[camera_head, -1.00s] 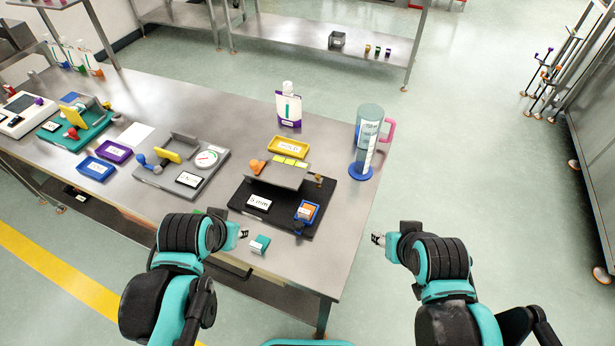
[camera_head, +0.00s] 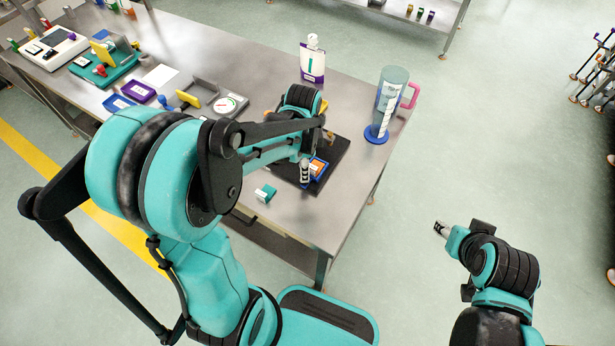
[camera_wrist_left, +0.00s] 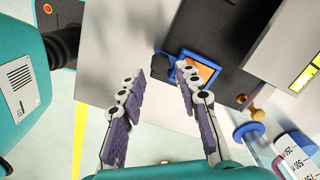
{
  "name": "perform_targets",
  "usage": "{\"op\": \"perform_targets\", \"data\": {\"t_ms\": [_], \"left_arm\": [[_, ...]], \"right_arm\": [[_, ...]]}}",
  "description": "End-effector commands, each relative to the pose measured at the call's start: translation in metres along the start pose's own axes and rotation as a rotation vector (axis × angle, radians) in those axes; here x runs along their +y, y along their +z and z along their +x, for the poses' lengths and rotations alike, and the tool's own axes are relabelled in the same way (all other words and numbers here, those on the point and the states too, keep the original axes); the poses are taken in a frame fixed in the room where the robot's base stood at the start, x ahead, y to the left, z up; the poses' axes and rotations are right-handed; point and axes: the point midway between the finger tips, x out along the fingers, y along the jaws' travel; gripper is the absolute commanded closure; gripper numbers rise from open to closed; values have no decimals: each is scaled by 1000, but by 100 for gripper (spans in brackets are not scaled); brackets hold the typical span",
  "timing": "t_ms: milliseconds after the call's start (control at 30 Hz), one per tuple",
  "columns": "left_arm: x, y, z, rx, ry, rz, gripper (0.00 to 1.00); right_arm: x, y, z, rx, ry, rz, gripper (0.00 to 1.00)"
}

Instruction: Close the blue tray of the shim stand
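The blue tray (camera_head: 325,164) of the shim stand shows an orange inside and a white label. It protrudes at the front right of the stand's black base (camera_head: 336,157). In the left wrist view the blue tray (camera_wrist_left: 196,54) lies just beyond my left fingertips, and the right-hand finger overlaps its edge. I cannot tell whether they touch. My left gripper (camera_wrist_left: 160,76) is open and empty; in the head view my left gripper (camera_head: 305,172) is beside the tray. My left arm hides most of the stand. My right gripper (camera_head: 441,229) hangs off the table's right side, its opening unclear.
A small teal block (camera_head: 265,193) lies near the table's front edge. A clear cylinder on a blue base (camera_head: 376,134) and a pink-handled jug (camera_head: 392,85) stand to the right of the stand. A white-and-purple bottle (camera_head: 312,62) stands behind it.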

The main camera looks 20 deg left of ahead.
Motion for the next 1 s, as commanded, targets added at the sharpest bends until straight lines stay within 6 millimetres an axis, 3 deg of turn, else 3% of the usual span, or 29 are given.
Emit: {"op": "perform_targets", "data": {"t_ms": [100,233,600,733,1000], "left_arm": [[0,0,23,0,-1,-1,67],[0,0,37,0,-1,-1,67],[0,0,43,0,-1,-2,67],[0,0,43,0,-2,-2,98],[-8,-6,43,0,-2,-1,100]], "right_arm": [[0,7,10,0,0,0,55],[0,10,14,0,0,0,55],[0,11,15,0,0,0,55],[0,11,15,0,0,0,55],[0,11,16,0,0,0,55]]}}
